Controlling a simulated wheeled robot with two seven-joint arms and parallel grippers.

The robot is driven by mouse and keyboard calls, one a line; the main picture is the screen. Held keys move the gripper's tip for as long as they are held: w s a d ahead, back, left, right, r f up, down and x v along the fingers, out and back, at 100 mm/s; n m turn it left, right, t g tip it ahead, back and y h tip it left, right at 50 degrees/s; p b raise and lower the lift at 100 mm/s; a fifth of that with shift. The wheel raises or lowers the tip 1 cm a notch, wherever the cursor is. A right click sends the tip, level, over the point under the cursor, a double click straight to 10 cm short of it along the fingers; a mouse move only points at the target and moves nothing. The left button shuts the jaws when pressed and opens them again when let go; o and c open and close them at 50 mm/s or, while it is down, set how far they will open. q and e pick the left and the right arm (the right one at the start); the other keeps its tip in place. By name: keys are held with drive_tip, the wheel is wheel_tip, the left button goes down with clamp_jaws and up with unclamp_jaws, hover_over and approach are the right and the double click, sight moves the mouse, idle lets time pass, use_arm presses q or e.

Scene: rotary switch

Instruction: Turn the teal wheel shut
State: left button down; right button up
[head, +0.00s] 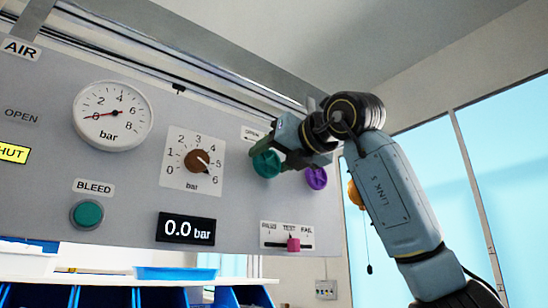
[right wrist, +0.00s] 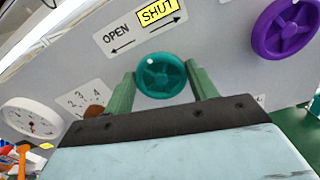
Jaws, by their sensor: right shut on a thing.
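The teal wheel (head: 266,164) is mounted on the grey panel, right of the brown knob. In the right wrist view the teal wheel (right wrist: 160,75) sits between my two green fingers, one on each side of its rim. My right gripper (head: 283,150) is shut on the wheel; it also shows in the right wrist view (right wrist: 162,88). A label above the wheel reads OPEN and SHUT (right wrist: 157,12) with arrows, SHUT on yellow. My left gripper is not in view.
A purple wheel (head: 316,178) is close to the right of the teal one. The brown knob (head: 203,162) points near 5. The round gauge (head: 113,115) reads about 0 and the display (head: 187,229) shows 0.0 bar. A pink slider (head: 293,245) is below.

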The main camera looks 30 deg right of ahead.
drive_tip(key=o, duration=1)
drive_tip(key=s+d+b, duration=0.1)
drive_tip(key=s+b, duration=0.1)
drive_tip(key=s, duration=1.1)
drive_tip(key=shift+s, duration=0.15)
